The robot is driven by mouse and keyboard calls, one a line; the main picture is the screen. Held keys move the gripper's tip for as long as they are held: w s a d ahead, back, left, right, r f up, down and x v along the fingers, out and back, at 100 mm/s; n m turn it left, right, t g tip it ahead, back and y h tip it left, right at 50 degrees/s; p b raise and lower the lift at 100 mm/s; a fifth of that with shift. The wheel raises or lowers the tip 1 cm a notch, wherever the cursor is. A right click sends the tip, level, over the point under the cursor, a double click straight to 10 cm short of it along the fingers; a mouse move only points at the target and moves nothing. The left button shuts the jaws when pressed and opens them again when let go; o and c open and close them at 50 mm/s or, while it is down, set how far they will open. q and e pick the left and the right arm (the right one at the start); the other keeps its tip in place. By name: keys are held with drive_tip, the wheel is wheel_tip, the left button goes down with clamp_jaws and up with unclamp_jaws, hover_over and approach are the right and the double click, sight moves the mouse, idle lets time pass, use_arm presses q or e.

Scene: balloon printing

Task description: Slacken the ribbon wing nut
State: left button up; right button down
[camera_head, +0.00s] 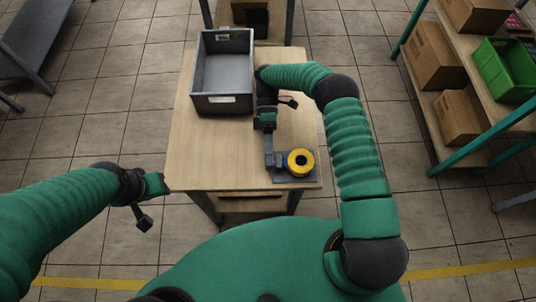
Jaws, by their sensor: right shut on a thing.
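A dark grey fixture (269,158) stands at the near right of the wooden table (225,150). A yellow roll with a dark centre (301,162) sits on its right side. My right gripper (268,131) reaches down over the table and is shut at the far end of the fixture's upright part. The thing in its fingers, apparently the ribbon wing nut, is hidden and too small to make out. My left gripper (162,186) is beside the table's near left corner, away from the fixture. Its fingers are too small to tell whether open or shut.
An empty grey crate (197,75) stands at the table's far left, left of my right forearm. A rack at the right holds cardboard boxes (431,55) and a green bin (506,68). The table's left near part is clear.

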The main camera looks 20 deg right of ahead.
drive_tip(key=shift+d+f, duration=0.15)
drive_tip(key=shift+f, duration=0.05)
drive_tip(key=c, duration=1.4)
unclamp_jaws()
drive_tip(key=shift+r, duration=0.15)
